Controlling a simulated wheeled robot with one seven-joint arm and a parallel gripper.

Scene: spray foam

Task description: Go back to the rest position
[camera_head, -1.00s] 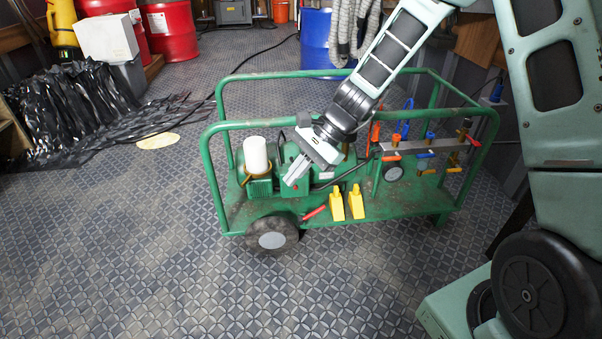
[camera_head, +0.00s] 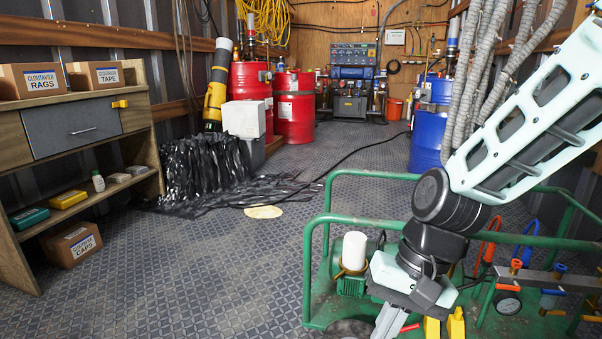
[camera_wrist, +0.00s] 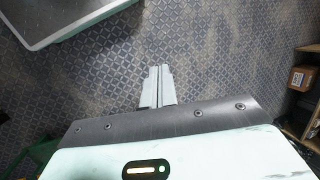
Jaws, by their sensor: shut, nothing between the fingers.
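My gripper (camera_head: 388,322) hangs low at the lower right of the head view, in front of the green cart (camera_head: 315,255). Its fingers point down and look closed, with nothing between them. In the wrist view the two fingers (camera_wrist: 158,85) lie side by side over bare patterned floor. My arm comes in from the right edge and bends down at the elbow. In the head view the fingertips are near the bottom edge, beside the cart's yellow wedges (camera_head: 455,325).
The cart's rails and a white cylinder (camera_head: 354,250) are close to my gripper. A wooden shelf unit (camera_head: 150,130) stands left. Red drums (camera_head: 293,105), a blue drum (camera_head: 425,135) and black sheeting (camera_head: 205,170) are farther back. The floor at centre left is clear.

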